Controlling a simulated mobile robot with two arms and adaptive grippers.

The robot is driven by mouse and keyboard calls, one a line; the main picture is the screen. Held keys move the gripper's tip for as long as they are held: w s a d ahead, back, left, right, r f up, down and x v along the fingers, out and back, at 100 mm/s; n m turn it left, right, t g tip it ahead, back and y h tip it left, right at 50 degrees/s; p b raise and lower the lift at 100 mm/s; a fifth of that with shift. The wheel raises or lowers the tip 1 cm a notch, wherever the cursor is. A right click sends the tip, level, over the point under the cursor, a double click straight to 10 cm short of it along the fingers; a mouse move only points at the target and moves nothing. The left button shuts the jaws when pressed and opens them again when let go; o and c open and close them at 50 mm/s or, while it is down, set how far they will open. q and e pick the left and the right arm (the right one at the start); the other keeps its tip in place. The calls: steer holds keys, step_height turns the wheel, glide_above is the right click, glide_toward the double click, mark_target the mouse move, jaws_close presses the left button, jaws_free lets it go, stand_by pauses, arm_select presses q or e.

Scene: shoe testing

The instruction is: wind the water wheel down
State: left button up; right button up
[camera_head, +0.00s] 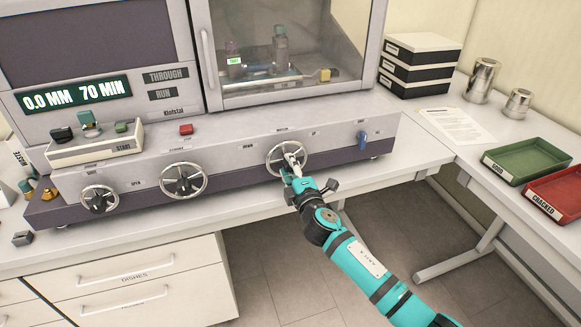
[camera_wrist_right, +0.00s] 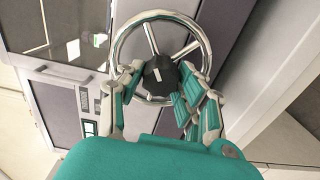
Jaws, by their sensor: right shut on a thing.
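The rightmost of three spoked metal hand wheels (camera_head: 271,150) is on the sloping front of the grey machine. The small labels are too blurred to read for sure, so I cannot confirm from them that it is the water wheel. My right gripper (camera_head: 291,166) is at this wheel, its fingers shut around the dark hub. In the right wrist view the bright rim (camera_wrist_right: 157,17) surrounds the hub (camera_wrist_right: 160,72), with the fingers (camera_wrist_right: 159,82) on either side of it. Part of the hub and lower rim is hidden by the fingers. My left gripper is not in view.
Two similar wheels, the middle one (camera_head: 183,179) and the left one (camera_head: 99,200), sit along the panel. A red button (camera_head: 186,129) and a blue switch (camera_head: 363,136) are nearby. The display (camera_head: 75,97) reads 0.0 MM 70 MIN. Green (camera_head: 527,160) and red trays (camera_head: 560,194) stand right.

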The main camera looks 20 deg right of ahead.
steer(key=shift+f, duration=0.1)
steer(key=o, duration=1.1)
steer(key=shift+o, duration=0.2)
steer(key=shift+s, duration=0.1)
steer(key=s, duration=1.2)
steer(key=shift+d, duration=0.15)
steer(key=shift+w, duration=0.1)
